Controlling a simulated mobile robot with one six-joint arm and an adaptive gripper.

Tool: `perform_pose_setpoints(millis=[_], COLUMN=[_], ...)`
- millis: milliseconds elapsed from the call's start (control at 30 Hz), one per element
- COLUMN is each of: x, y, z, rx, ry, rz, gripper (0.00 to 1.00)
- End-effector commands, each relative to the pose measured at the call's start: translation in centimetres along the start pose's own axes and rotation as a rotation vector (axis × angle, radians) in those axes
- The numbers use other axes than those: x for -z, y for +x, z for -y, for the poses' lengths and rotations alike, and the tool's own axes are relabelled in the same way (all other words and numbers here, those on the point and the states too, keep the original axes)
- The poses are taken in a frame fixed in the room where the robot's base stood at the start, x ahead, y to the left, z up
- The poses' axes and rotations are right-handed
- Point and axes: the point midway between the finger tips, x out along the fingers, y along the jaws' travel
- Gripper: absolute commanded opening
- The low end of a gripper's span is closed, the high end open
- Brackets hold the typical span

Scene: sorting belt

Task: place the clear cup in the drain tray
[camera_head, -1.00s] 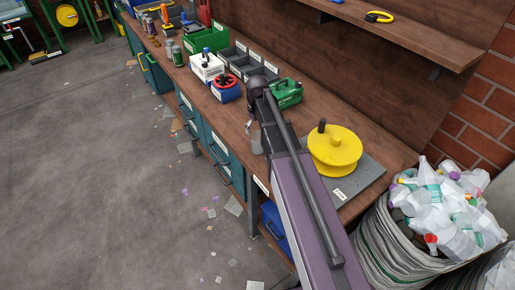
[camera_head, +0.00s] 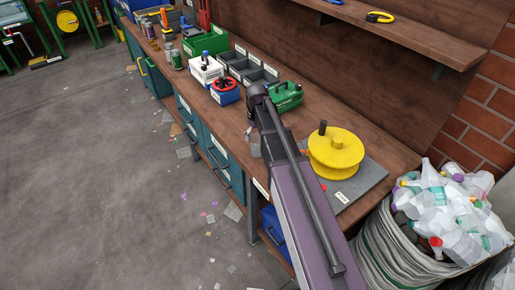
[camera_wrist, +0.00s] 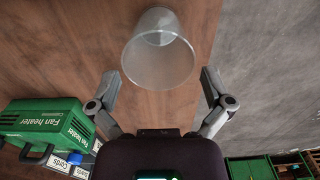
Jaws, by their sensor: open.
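The clear cup (camera_wrist: 158,60) stands on the brown wooden bench in the wrist view, its open rim facing my camera. In the head view the cup (camera_head: 255,145) shows small near the bench's front edge, partly hidden by my arm. My gripper (camera_wrist: 160,76) is open, with one finger on each side of the cup in the wrist view. I see a gap between each finger and the cup wall. How deep the cup lies between the fingers I cannot tell. I cannot make out a drain tray for certain in either view.
A green fan-heater case (camera_wrist: 45,125) lies left of my gripper in the wrist view. It also shows beyond my arm in the head view (camera_head: 285,97). A yellow reel (camera_head: 336,155) stands on a grey plate (camera_head: 368,180). Grey bins (camera_head: 262,75) and a bottle sack (camera_head: 385,250) are nearby.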

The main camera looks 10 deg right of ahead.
Motion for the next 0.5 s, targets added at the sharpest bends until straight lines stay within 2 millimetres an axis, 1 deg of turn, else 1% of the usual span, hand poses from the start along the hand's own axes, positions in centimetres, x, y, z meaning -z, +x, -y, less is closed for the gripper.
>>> perform_pose_setpoints(millis=[33, 500], x=[0.0, -0.1], y=[0.7, 4.1], z=[0.0, -0.1], rx=[0.000, 0.000], ry=[0.000, -0.001], rz=[0.000, 0.000], gripper=[1.00, 1.00])
